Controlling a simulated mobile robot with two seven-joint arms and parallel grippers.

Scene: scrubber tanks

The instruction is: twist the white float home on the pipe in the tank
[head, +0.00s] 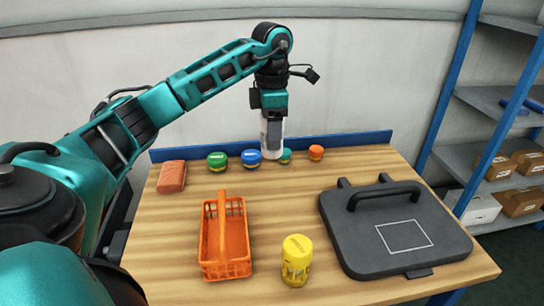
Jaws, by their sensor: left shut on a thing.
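My left gripper (272,118) hangs pointing down above the back of the wooden table, shut on a white cylindrical thing (273,147). This may be the white float; its upper part is partly hidden by the gripper fingers. It is upright, near the row of round lids, and I cannot tell whether its lower end touches the table. I cannot make out a tank or a pipe in this view. My right gripper is not in view.
The table (165,235) holds an orange basket (237,268), a yellow container (297,262), a dark grey case with a handle (445,241), a reddish block (171,176) and several coloured lids (217,161). A blue rail (365,140) edges the back. Shelves stand right.

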